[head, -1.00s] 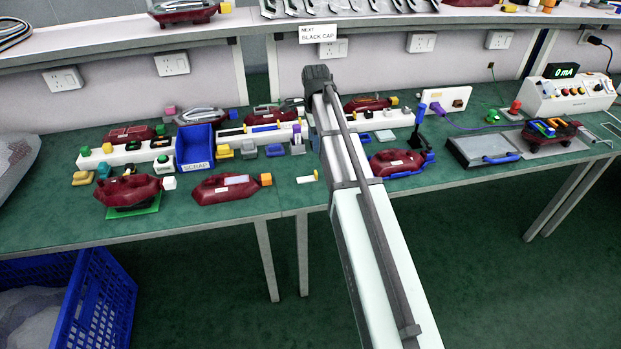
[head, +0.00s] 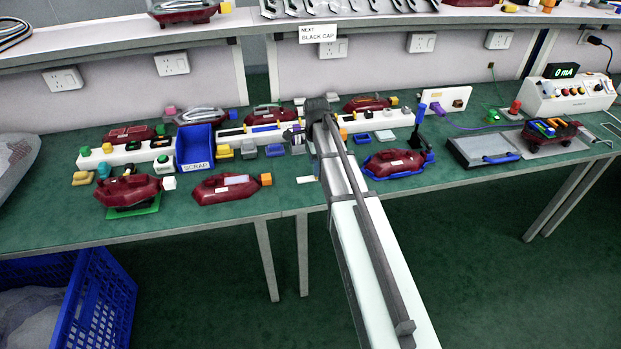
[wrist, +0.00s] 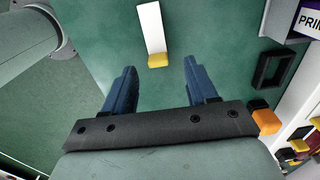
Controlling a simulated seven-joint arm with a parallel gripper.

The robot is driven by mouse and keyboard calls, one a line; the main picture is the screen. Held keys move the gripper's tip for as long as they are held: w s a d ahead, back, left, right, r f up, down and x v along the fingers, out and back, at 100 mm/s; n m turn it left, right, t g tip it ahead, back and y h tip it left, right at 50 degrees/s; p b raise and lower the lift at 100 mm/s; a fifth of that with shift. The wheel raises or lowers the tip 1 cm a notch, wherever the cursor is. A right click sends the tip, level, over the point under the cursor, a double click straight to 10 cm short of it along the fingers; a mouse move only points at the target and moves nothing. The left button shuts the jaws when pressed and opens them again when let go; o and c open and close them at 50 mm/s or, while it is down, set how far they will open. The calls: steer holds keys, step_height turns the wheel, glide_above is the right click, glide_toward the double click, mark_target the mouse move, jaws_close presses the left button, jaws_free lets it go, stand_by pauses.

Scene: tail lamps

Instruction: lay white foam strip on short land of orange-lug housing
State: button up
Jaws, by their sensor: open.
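A white foam strip with a yellow end (wrist: 150,30) lies flat on the green bench in the wrist view, beyond my fingertips. In the head view the white strip (head: 307,179) shows at the left edge of my arm, which hides its yellow end. My gripper (wrist: 158,70) has two blue fingers spread wide, with only bare bench between them. The strip lies ahead of the gap, apart from both fingers. A dark red housing with an orange lug (head: 225,188) sits on the bench left of the strip. A pale piece (head: 237,180) lies on its top.
Another red housing on a green pad (head: 130,190) stands to the left. A blue SCRAP bin (head: 195,150) is behind. A red housing in a blue cradle (head: 395,163) stands right of my arm. The bench around the strip is mostly clear.

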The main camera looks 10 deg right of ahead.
mark_target(307, 177)
steer(key=shift+s+d+f, duration=0.1)
steer(key=shift+s+f, duration=0.05)
steer(key=shift+f, duration=1.75)
steer(key=shift+c, duration=0.2)
jaws_close()
